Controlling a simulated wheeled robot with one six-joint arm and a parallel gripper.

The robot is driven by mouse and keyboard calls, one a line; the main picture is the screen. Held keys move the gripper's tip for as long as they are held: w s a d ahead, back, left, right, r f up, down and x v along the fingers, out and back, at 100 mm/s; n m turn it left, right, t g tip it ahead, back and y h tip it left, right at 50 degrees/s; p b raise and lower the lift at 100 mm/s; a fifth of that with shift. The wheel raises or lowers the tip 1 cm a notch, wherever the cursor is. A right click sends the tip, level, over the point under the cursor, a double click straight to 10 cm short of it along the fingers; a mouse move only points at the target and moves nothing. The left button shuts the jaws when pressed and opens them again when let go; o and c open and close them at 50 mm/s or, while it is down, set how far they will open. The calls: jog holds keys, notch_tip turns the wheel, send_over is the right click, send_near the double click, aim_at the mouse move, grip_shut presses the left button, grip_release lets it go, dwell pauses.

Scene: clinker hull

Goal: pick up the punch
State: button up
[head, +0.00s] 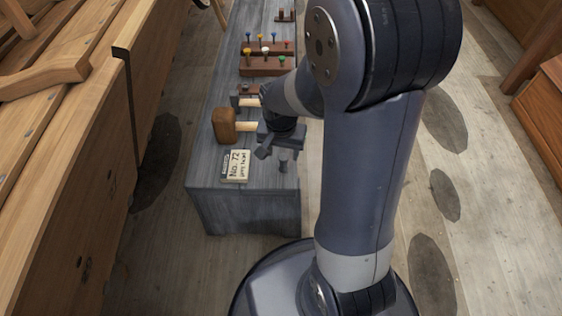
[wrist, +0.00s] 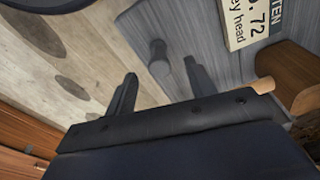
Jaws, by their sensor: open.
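The punch (head: 283,160) is a small grey piece with a wider head, standing on the grey bench (head: 246,205) near its right edge. It also shows in the wrist view (wrist: 158,62), ahead of and in line with the gap between my fingers. My gripper (head: 280,148) is open and empty, low over the bench and close to the punch. In the wrist view the two dark fingers (wrist: 161,86) stand apart, one to each side of the punch's line. The fingers do not appear to touch it. In the head view my gripper and wrist hide part of the area around it.
A card (head: 235,166) marked "No. 72" lies left of the punch. A wooden mallet (head: 225,126) and a hammer (head: 235,102) lie behind it. Racks of colour-topped tools (head: 266,68) stand farther back. A planked wooden hull (head: 75,120) rises at left. The bench front is clear.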

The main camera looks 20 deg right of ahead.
aim_at(284, 157)
jog(key=shift+w+d+f+b, duration=0.1)
jog(key=shift+f+b, duration=0.4)
jog(key=shift+f, duration=0.55)
jog(key=shift+w+d+f+b, duration=0.15)
jog(key=shift+f+b, duration=0.3)
jog(key=shift+f, duration=0.55)
jog(key=shift+w+d+f+b, duration=0.1)
jog(key=shift+f+b, duration=0.4)
jog(key=shift+f, duration=0.55)
jog(key=shift+r, duration=0.1)
grip_shut()
